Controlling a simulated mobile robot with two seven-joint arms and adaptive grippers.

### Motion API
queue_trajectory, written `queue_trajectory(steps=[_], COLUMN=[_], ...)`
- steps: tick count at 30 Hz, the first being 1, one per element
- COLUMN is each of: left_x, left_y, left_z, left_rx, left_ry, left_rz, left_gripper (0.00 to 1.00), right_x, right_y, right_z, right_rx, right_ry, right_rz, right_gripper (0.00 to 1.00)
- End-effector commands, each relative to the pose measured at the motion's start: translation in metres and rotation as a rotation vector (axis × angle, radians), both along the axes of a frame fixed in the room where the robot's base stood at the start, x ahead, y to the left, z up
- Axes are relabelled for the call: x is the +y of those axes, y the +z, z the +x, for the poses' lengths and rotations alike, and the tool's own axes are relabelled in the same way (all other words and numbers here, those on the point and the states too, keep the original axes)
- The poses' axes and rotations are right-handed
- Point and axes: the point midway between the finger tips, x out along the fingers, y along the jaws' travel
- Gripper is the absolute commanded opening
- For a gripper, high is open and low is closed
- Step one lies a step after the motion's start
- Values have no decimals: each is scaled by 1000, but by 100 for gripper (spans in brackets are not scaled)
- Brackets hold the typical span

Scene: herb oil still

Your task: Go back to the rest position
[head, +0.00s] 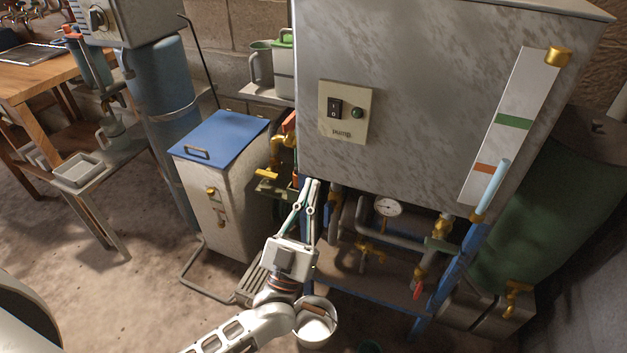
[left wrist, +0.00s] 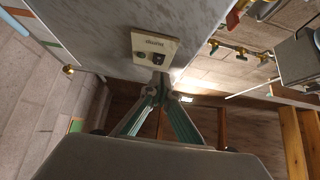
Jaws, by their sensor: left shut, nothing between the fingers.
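My left gripper (head: 313,183) is shut and empty in the head view. It is in front of the large grey metal tank (head: 430,70), near its lower left edge, below the pump switch panel (head: 346,112). In the left wrist view the left gripper's fingertips (left wrist: 161,80) meet close below the same panel (left wrist: 155,48) in the picture. I cannot tell whether they touch the tank. My right gripper is in neither view.
A blue-lidded metal box (head: 219,135) with brass taps stands left of my arm. Pipes, a gauge (head: 388,207) and a blue frame (head: 465,255) are under the tank. A white bucket (head: 316,325) stands on the floor by my arm. Open floor (head: 100,285) lies at left.

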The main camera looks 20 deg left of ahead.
Motion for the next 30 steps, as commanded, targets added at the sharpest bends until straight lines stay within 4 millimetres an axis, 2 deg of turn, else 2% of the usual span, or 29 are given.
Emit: queue_trajectory(steps=[14,19,23,27,30], left_x=[-1,-15,-34,-43,-38], left_y=[0,-11,-42,-96,-141], left_z=[0,-10,-29,-61,-93], left_rx=[2,79,245,499,702], left_ry=[-2,-55,-141,-215,-238], left_rz=[1,51,133,214,259], left_gripper=[0,0,0,0,0], right_x=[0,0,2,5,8], right_y=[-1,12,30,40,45], right_z=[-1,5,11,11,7], right_rx=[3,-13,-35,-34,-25], right_ry=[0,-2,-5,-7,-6], right_rz=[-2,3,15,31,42], right_gripper=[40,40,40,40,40])
